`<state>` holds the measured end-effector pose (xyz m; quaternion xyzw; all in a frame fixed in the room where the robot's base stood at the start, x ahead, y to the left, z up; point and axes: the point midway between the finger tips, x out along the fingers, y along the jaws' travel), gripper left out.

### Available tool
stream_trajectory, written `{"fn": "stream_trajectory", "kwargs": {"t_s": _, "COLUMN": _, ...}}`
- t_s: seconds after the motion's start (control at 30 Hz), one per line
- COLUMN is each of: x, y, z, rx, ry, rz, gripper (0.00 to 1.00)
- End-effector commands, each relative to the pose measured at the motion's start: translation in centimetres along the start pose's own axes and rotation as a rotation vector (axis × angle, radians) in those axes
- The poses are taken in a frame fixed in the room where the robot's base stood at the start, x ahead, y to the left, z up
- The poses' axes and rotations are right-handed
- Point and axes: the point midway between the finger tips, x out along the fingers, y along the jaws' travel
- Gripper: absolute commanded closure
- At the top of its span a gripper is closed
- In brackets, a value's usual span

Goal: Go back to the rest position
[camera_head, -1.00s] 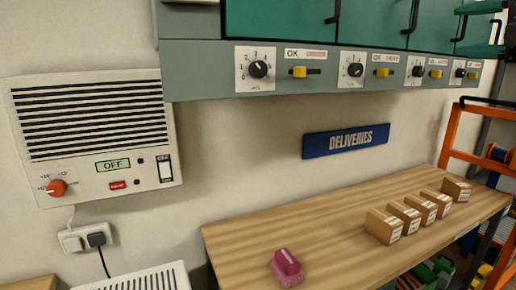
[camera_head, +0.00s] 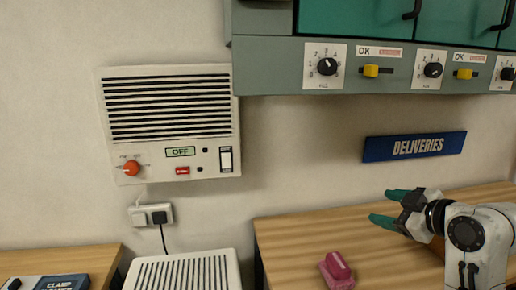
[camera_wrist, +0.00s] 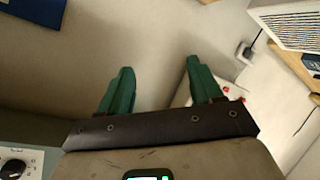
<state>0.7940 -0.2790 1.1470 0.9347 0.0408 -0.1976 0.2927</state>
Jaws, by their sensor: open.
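My gripper (camera_head: 388,207) shows at the right of the head view, above the wooden bench, with its teal fingers pointing left. The fingers are spread apart with nothing between them. In the wrist view my gripper (camera_wrist: 157,75) also shows two teal fingers well apart and empty, with a plain wall beyond them. My white arm (camera_head: 480,240) comes in from the right edge and hides part of the bench and a box behind it.
A pink object (camera_head: 337,270) lies on the wooden bench (camera_head: 300,235). A wall unit (camera_head: 168,120) reading OFF hangs at left. Green cabinets with a knob panel (camera_head: 270,65) overhang the bench. A blue DELIVERIES sign (camera_head: 415,146) is on the wall. A white slatted unit (camera_head: 185,270) stands below.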

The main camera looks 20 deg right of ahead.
Motion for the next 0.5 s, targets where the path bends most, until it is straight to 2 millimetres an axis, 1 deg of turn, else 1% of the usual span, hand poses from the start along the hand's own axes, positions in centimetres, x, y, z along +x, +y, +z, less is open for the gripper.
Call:
{"fn": "stream_trajectory", "kwargs": {"t_s": 0.03, "x": 1.4, "y": -3.8, "z": 0.9, "rx": 0.065, "ry": -0.03, "rz": -0.053, "gripper": 0.35}}
{"fn": "stream_trajectory", "kwargs": {"t_s": 0.07, "x": 1.9, "y": -5.7, "z": 1.5, "rx": 0.106, "ry": -0.053, "rz": -0.076, "gripper": 0.35}}
{"fn": "stream_trajectory", "kwargs": {"t_s": 0.1, "x": 2.5, "y": -8.3, "z": 2.2, "rx": 0.159, "ry": -0.084, "rz": -0.106, "gripper": 0.35}}
{"fn": "stream_trajectory", "kwargs": {"t_s": 0.13, "x": 2.9, "y": -10.2, "z": 2.9, "rx": 0.196, "ry": -0.111, "rz": -0.127, "gripper": 0.35}}
{"fn": "stream_trajectory", "kwargs": {"t_s": 0.17, "x": 3.1, "y": -12.2, "z": 3.5, "rx": 0.233, "ry": -0.139, "rz": -0.148, "gripper": 0.35}}
{"fn": "stream_trajectory", "kwargs": {"t_s": 0.2, "x": 3.3, "y": -14.8, "z": 4.4, "rx": 0.279, "ry": -0.18, "rz": -0.174, "gripper": 0.35}}
{"fn": "stream_trajectory", "kwargs": {"t_s": 0.27, "x": 3.2, "y": -18.7, "z": 5.7, "rx": 0.342, "ry": -0.244, "rz": -0.209, "gripper": 0.35}}
{"fn": "stream_trajectory", "kwargs": {"t_s": 0.3, "x": 3.0, "y": -21.1, "z": 6.6, "rx": 0.378, "ry": -0.288, "rz": -0.229, "gripper": 0.35}}
{"fn": "stream_trajectory", "kwargs": {"t_s": 0.4, "x": 1.9, "y": -26.2, "z": 8.8, "rx": 0.45, "ry": -0.395, "rz": -0.259, "gripper": 0.35}}
{"fn": "stream_trajectory", "kwargs": {"t_s": 0.5, "x": 0.4, "y": -29.9, "z": 10.7, "rx": 0.495, "ry": -0.486, "rz": -0.271, "gripper": 0.35}}
